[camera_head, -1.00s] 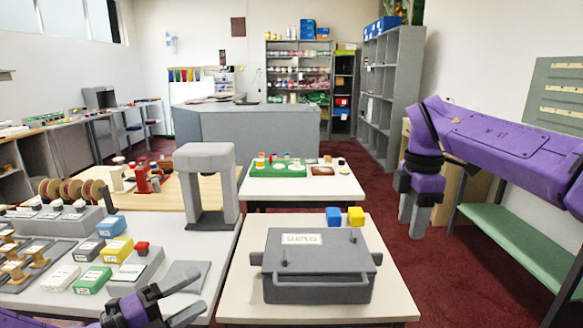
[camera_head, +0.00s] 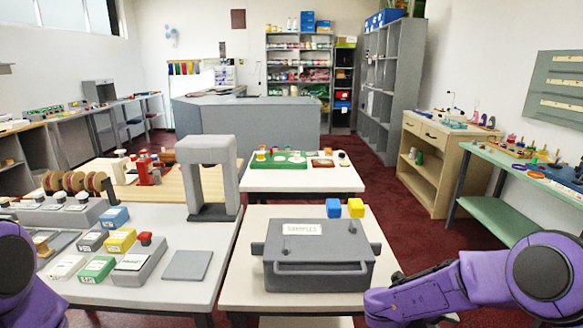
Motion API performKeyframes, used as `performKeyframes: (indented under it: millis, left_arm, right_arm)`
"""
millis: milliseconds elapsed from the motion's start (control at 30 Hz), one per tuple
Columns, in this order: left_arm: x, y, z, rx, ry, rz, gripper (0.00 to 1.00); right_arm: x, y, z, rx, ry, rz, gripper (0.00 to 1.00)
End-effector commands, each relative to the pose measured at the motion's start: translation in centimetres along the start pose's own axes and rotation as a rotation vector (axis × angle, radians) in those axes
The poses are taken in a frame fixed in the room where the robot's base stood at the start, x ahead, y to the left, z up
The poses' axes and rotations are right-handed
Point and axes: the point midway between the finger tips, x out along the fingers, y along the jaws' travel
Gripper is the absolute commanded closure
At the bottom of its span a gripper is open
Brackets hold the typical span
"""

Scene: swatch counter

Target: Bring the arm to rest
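My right arm (camera_head: 500,283) shows as purple links at the lower right, bent low beside the front table. Its gripper is not visible. My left arm (camera_head: 30,285) shows only as a purple part at the lower left edge, and its gripper is out of the picture. No object is seen held by either arm.
A grey arch (camera_head: 210,165) and several small boxes stand on the left table (camera_head: 140,297). Red floor lies between the furniture.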

Motion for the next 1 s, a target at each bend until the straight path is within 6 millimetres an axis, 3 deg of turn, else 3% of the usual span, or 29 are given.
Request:
performKeyframes:
  millis: [33, 100, 167, 233, 300, 400, 500, 600, 1000]
  left_arm:
    - [-0.4, 2.1, 3.9, -0.163, -0.124, -0.005, 0.21]
    - [-1.7, 4.5, 8.6, -0.386, -0.287, -0.055, 0.21]
    - [-3.2, 6.5, 12.2, -0.555, -0.412, -0.116, 0.21]
    - [-5.5, 8.6, 15.9, -0.723, -0.546, -0.203, 0.21]
    - [-8.0, 10.5, 18.8, -0.862, -0.659, -0.300, 0.21]
    - [-11.3, 12.6, 21.9, -1.005, -0.778, -0.436, 0.21]
    - [-13.8, 13.9, 23.6, -1.089, -0.848, -0.540, 0.21]
    - [-12.6, 14.7, 25.4, -1.097, -0.844, -0.547, 0.21]
    - [-12.6, 14.7, 25.3, -1.096, -0.843, -0.546, 0.21]
  right_arm:
    - [2.0, 3.4, -3.0, -0.313, -0.097, -0.041, 0.53]
    - [3.7, 7.5, -6.8, -0.737, -0.242, -0.068, 0.53]
    - [4.5, 10.8, -10.9, -1.076, -0.358, -0.064, 0.53]
    - [4.7, 14.1, -16.3, -1.440, -0.492, -0.033, 0.53]
    - [4.2, 16.5, -21.9, -1.752, -0.625, 0.019, 0.53]
    - [3.0, 18.1, -29.2, -2.090, -0.799, 0.108, 0.53]
    - [1.7, 18.5, -34.3, -2.294, -0.933, 0.184, 0.53]
    - [2.8, 20.6, -34.4, -2.294, -0.942, 0.178, 0.53]
    - [2.8, 20.6, -34.4, -2.292, -0.941, 0.178, 0.53]
